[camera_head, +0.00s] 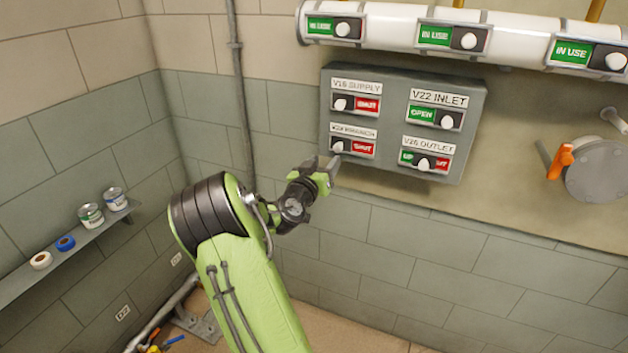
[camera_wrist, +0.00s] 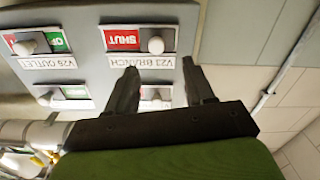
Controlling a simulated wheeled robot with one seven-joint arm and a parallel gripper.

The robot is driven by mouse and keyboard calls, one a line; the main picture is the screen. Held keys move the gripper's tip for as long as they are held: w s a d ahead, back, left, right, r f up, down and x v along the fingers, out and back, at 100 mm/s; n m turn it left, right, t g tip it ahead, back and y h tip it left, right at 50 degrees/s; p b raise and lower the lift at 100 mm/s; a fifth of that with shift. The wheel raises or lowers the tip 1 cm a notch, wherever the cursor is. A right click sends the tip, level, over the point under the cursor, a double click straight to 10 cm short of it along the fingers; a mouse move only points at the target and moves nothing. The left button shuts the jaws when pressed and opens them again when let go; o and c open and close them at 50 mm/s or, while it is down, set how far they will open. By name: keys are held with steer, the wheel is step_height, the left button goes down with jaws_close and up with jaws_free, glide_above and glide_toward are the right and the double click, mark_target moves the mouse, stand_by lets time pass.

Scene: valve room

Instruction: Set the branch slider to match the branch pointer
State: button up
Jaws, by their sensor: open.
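The branch slider (camera_head: 352,147) is at the lower left of the grey panel, under a blurred V23 BRANCH label. Its white knob (camera_head: 337,147) sits at the left end and red SHUT shows to the right. The wrist view is upside down; there the knob (camera_wrist: 156,45) is at the right of the red SHUT field (camera_wrist: 122,39). My gripper (camera_head: 328,168) is open and empty, just below this slider in the head view. In the wrist view, its fingertips (camera_wrist: 159,66) are spread either side of the knob's line, apart from it. I cannot identify the branch pointer for certain.
Sliders for V16 supply (camera_head: 355,104), V22 inlet (camera_head: 435,115) and V25 outlet (camera_head: 425,160) share the grey panel (camera_head: 388,138). An orange handle (camera_head: 561,162) beside a round grey flange (camera_head: 598,170) is at the right. White pipe (camera_head: 388,28) runs above.

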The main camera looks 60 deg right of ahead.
steer(key=s+a+b, duration=0.1)
steer(key=a, duration=0.6)
steer(key=shift+a, duration=0.35)
steer(key=shift+s, duration=0.1)
